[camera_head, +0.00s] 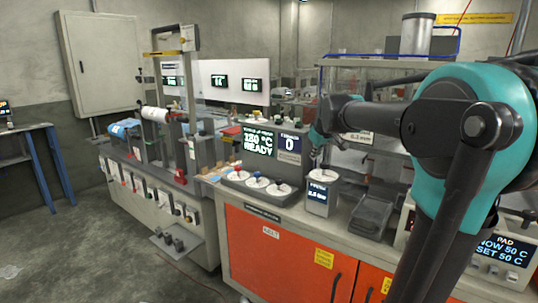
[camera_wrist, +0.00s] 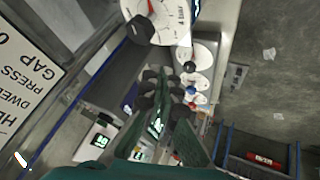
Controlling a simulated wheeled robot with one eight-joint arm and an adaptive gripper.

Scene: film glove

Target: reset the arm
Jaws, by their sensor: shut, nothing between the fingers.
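My arm reaches in from the right in the head view, and my gripper (camera_head: 317,157) hangs at its end, pointing down. It is small there and sits above a grey box with a lit display (camera_head: 319,195). In the wrist view my gripper (camera_wrist: 166,92) shows its dark fingers drawn together, with nothing held between them. The lower end of the gripper is hard to make out in the head view.
Round white dials (camera_head: 259,182) sit left of the gripper on an orange-fronted bench (camera_head: 262,245). A grey tray (camera_head: 371,214) lies to its right. Open floor (camera_head: 120,240) lies at left.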

